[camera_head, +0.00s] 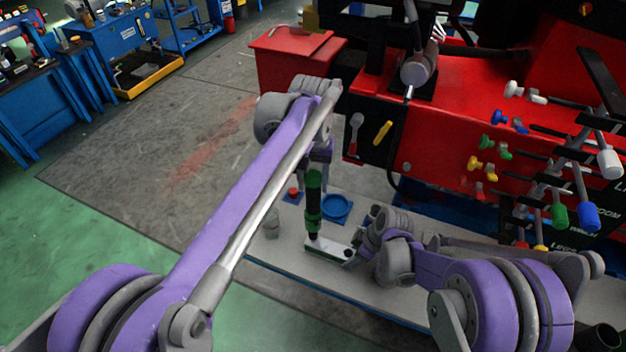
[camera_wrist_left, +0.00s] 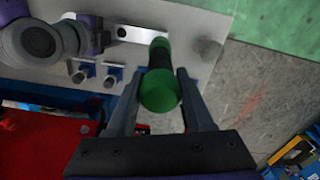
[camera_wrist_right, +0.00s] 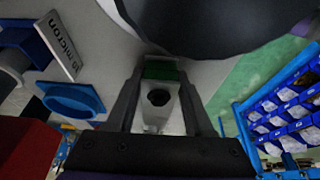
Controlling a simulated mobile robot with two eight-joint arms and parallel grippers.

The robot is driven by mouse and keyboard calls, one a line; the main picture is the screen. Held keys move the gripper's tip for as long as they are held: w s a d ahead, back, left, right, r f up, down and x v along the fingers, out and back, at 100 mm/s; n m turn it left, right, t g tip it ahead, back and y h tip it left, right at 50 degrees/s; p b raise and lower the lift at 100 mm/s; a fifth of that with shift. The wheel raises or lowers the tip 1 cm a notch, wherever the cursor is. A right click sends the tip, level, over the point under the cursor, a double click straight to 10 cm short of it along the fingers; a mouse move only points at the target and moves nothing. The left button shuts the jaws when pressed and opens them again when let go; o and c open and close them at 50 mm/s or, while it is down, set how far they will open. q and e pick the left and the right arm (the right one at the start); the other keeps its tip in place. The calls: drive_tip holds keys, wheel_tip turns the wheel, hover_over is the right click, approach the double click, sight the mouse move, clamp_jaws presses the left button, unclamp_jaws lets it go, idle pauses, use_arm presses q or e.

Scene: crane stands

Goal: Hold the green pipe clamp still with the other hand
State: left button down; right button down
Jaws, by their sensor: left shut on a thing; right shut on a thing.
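The green pipe clamp (camera_head: 330,249) appears to be the pale, elongated block with green edging lying on the grey bench. My right gripper (camera_head: 351,257) is shut on its right end. In the right wrist view the clamp (camera_wrist_right: 160,112) sits between the fingers, with a dark hole and a green end. A green-and-black handled tool (camera_head: 313,204) stands upright over the clamp's left part. My left gripper (camera_head: 318,163) is shut on the tool's upper end; its round green top (camera_wrist_left: 160,92) shows between the fingers. The contact at the tool's lower tip is unclear.
On the grey bench (camera_head: 385,291) are a blue round dish (camera_head: 336,208), a small red-topped blue piece (camera_head: 293,194) and a clear cup (camera_head: 272,226). A red machine (camera_head: 450,140) with several coloured levers stands behind. Open floor lies left.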

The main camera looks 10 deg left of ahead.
sight(313, 174)
use_arm(q)
drive_tip(key=shift+f, duration=1.1)
idle(3.6)
drive_tip(key=shift+r, duration=2.65)
use_arm(e)
drive_tip(key=shift+c, duration=1)
unclamp_jaws()
drive_tip(key=shift+r, duration=0.1)
drive_tip(key=v, duration=1.1)
drive_tip(key=shift+d+r, duration=0.15)
drive_tip(key=shift+r, duration=0.2)
drive_tip(key=shift+s, duration=0.15)
